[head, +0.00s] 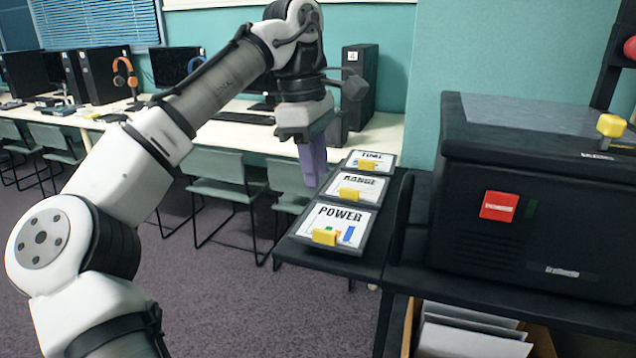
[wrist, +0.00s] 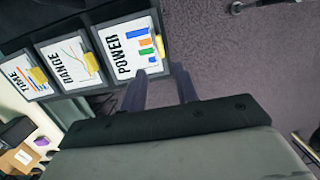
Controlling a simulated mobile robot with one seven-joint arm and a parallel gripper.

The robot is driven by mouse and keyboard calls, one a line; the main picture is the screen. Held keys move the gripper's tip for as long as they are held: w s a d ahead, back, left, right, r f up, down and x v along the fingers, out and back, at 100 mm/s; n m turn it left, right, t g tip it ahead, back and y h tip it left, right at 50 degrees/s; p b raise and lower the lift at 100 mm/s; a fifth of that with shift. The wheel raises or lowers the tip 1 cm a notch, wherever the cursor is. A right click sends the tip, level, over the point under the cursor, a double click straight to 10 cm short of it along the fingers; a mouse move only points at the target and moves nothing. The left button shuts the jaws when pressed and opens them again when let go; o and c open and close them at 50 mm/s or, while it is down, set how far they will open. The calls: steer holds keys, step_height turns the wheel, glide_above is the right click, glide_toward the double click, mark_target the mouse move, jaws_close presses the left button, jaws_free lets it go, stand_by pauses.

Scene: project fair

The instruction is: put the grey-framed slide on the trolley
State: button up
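Three white slides with yellow grips lie in a row on a black shelf (head: 370,268): POWER (head: 326,215) nearest, RANGE (head: 370,182) in the middle, TIME (head: 382,155) farthest. In the wrist view POWER (wrist: 120,50), RANGE (wrist: 65,58) and TIME (wrist: 18,80) line the upper left. Their thin borders look grey to dark; I cannot tell which one is the grey-framed slide. My gripper (head: 314,165) hangs with its purple fingers down, left of the RANGE and TIME slides in the head view. In the wrist view its fingers (wrist: 161,90) are apart, with nothing between them.
A black machine (head: 520,190) with a red label stands right of the shelf, above a box of white boards (head: 470,335). Behind are a desk with computers and several green chairs (head: 222,180). Carpet is clear at the lower middle. I cannot identify a trolley for certain.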

steer(key=shift+r, duration=0.25)
